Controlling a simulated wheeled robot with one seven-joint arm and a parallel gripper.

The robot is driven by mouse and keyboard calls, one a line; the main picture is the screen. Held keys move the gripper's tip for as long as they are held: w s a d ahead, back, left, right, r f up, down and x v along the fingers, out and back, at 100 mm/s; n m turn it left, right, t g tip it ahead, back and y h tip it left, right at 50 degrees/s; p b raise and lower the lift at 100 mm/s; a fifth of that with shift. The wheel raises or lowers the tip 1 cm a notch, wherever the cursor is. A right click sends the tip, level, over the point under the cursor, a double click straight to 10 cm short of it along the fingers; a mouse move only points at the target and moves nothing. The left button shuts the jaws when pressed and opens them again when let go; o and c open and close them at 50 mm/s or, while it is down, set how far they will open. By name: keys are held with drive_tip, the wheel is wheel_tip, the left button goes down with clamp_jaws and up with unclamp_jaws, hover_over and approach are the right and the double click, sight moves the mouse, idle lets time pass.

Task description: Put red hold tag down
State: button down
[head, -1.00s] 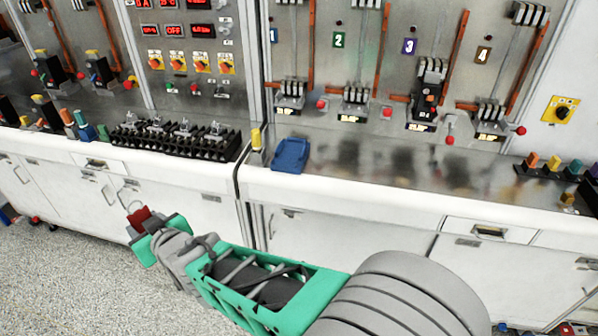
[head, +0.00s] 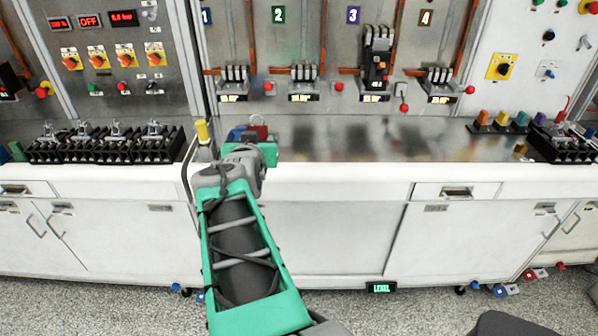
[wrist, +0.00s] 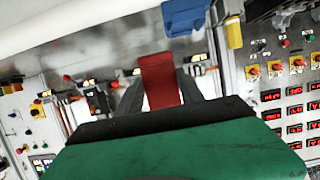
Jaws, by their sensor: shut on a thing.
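The red hold tag (wrist: 158,82) is between the fingers of my gripper (wrist: 160,98) in the wrist view, sticking out past the fingertips. In the head view the tag (head: 258,124) shows as a small red piece at the far end of my gripper (head: 260,140), which is shut on it. The gripper is over the front part of the metal counter (head: 330,140), near its left end. I cannot tell whether the tag touches the counter.
A blue object (head: 236,134) sits just left of the tag, partly hidden by my gripper. A yellow-topped post (head: 203,133) stands further left. Black terminal blocks (head: 110,143) fill the left counter. The counter to the right is bare up to several coloured knobs (head: 500,121).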

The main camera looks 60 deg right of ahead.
drive_tip(key=s+d+m+g+h+b, duration=0.15)
drive_tip(key=s+d+m+g, duration=0.35)
drive_tip(key=s, duration=0.9)
drive_tip(key=shift+n, duration=0.4)
drive_tip(key=w+d+f, duration=0.3)
drive_tip(key=w+d+f+p, duration=0.1)
drive_tip(key=w+d+f, duration=0.1)
drive_tip(key=w+d, duration=0.1)
drive_tip(key=w+d+f+p, duration=0.1)
drive_tip(key=w+d+f, duration=0.2)
drive_tip(key=d, duration=0.2)
drive_tip(key=shift+w+f, duration=0.35)
wheel_tip(320, 180, down, 3)
drive_tip(key=shift+w+f+p, duration=0.15)
drive_tip(key=shift+f+p, duration=0.05)
drive_tip(key=shift+p, duration=0.55)
drive_tip(key=shift+f, duration=0.1)
drive_tip(key=shift+f+b, duration=0.15)
drive_tip(key=shift+b, duration=0.25)
drive_tip(key=c, duration=0.7)
unclamp_jaws()
drive_tip(key=shift+c, duration=0.2)
